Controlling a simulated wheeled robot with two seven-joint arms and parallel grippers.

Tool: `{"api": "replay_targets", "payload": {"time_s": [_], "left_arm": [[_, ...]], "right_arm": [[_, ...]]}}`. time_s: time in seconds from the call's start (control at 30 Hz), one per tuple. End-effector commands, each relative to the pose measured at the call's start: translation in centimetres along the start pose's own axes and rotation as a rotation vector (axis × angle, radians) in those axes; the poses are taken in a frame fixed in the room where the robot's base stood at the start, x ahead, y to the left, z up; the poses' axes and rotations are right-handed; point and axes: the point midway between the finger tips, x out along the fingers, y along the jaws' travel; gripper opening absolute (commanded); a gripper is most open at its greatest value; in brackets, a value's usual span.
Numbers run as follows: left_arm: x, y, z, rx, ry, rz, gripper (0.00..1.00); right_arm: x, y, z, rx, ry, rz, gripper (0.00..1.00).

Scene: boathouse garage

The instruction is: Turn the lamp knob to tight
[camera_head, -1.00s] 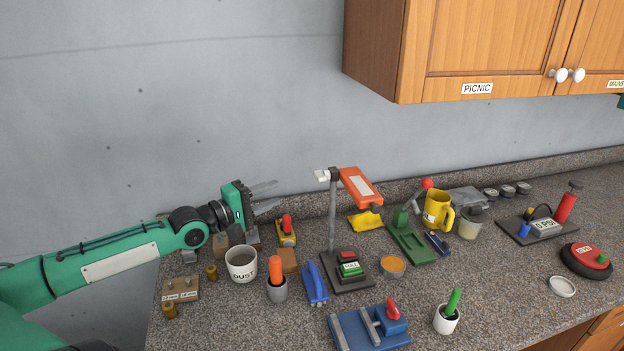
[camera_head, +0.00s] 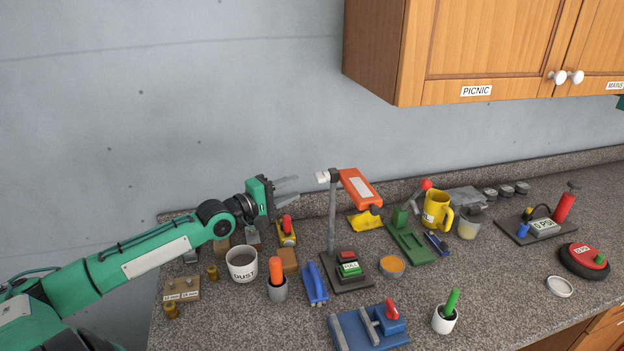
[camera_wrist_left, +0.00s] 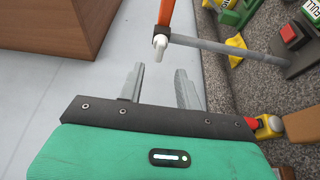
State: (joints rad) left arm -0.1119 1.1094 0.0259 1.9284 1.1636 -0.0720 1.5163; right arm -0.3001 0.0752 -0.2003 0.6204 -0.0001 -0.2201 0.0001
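The lamp has an orange head (camera_head: 360,187) on an upright grey post (camera_head: 332,220) that rises from a dark base. Its small white knob (camera_head: 322,177) sticks out to the left at the top of the post. In the left wrist view the knob (camera_wrist_left: 159,43) lies ahead of the fingertips. My left gripper (camera_head: 292,186) is open and empty, left of the knob and apart from it, its fingers pointing towards it. The left wrist view shows a clear gap between the fingers (camera_wrist_left: 159,74). Any mark for tight cannot be made out. My right gripper is not in view.
Below the gripper stand a dust cup (camera_head: 242,265), a yellow block with a red knob (camera_head: 286,232) and an orange-handled tool in a grey cup (camera_head: 277,280). A wooden cabinet (camera_head: 480,50) hangs at upper right. The air between gripper and knob is clear.

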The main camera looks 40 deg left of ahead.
Motion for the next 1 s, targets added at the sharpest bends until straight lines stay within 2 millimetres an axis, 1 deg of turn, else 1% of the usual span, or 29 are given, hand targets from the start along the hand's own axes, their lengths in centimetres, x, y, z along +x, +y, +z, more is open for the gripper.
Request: {"api": "replay_targets", "payload": {"time_s": [0.07,0.3,0.7,0.83,1.0], "left_arm": [[0.7,0.3,0.0,0.000,0.000,0.003,0.35],[2.6,0.3,0.0,0.000,-0.001,0.002,0.35],[6.1,0.2,0.0,-0.001,0.000,0.002,0.35],[6.8,0.1,0.0,0.000,-0.001,0.001,0.35],[7.2,0.1,0.1,0.001,-0.001,0.000,0.35]], "right_arm": [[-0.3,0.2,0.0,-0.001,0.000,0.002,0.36],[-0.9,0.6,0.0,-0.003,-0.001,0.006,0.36],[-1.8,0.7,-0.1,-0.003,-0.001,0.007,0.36],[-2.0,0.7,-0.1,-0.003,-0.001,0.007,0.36],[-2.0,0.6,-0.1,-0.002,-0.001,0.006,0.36]]}}
